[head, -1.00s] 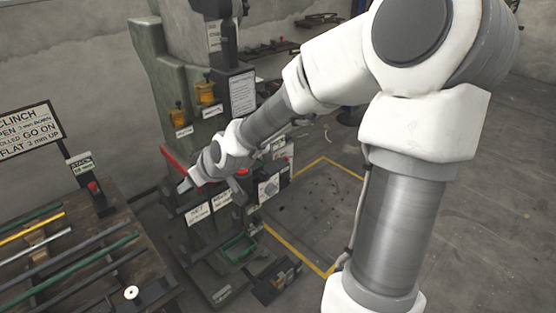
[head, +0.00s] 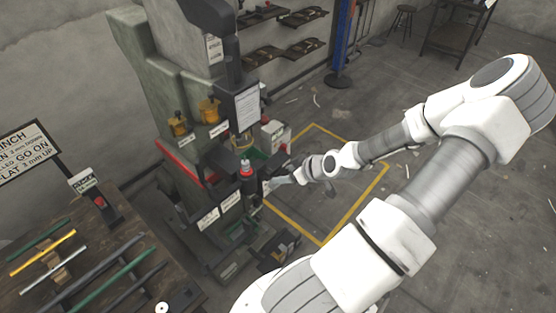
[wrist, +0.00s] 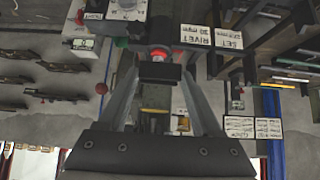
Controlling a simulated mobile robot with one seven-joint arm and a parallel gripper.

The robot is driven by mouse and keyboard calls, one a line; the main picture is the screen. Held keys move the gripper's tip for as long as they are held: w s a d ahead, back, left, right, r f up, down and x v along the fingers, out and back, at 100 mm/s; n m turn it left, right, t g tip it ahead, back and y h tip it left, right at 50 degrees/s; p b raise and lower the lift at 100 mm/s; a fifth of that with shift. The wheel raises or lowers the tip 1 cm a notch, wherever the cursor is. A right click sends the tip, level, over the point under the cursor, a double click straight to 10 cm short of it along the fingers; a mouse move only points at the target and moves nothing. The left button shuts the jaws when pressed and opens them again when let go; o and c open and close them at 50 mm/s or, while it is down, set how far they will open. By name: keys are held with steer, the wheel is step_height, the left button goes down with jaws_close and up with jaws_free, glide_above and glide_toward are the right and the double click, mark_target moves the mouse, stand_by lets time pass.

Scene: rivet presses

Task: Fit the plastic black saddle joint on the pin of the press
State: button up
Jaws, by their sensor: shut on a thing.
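The press (head: 150,75) is a tall grey-green machine at the left middle of the head view. Its upright pin (head: 247,168), with a red ring and a pale top, stands at the front; the red ring (wrist: 160,53) also shows in the wrist view. My gripper (head: 272,184) is just right of the pin. In the wrist view my gripper (wrist: 158,78) is shut on a small black piece (wrist: 157,72), which looks like the saddle joint. The piece appears close to the red-ringed part; I cannot tell whether they touch. It is too small to make out in the head view.
A workbench (head: 185,292) with coloured rods is at the lower left, with a sign (head: 28,150) behind it. A yellow floor outline (head: 365,205) lies right of the press. Shelves (head: 285,30) and a blue post (head: 343,40) stand behind. The floor at right is open.

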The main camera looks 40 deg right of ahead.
steer(key=shift+s+f, duration=0.1)
steer(key=shift+s, duration=0.1)
steer(key=shift+p, duration=0.3)
steer(key=shift+w+f, duration=0.1)
steer(key=shift+w, duration=0.1)
steer(key=b, duration=0.4)
glide_toward(245, 160)
steer(key=shift+w+a+f+b, duration=0.15)
steer(key=shift+w+b, duration=0.25)
steer(key=shift+w, duration=0.8)
steer(key=shift+w+a+f+b, duration=0.1)
steer(key=shift+w+f+b, duration=0.25)
steer(key=shift+w, duration=0.85)
steer(key=shift+r, duration=0.1)
steer(key=shift+f+b, duration=1.35)
steer(key=shift+f, duration=0.55)
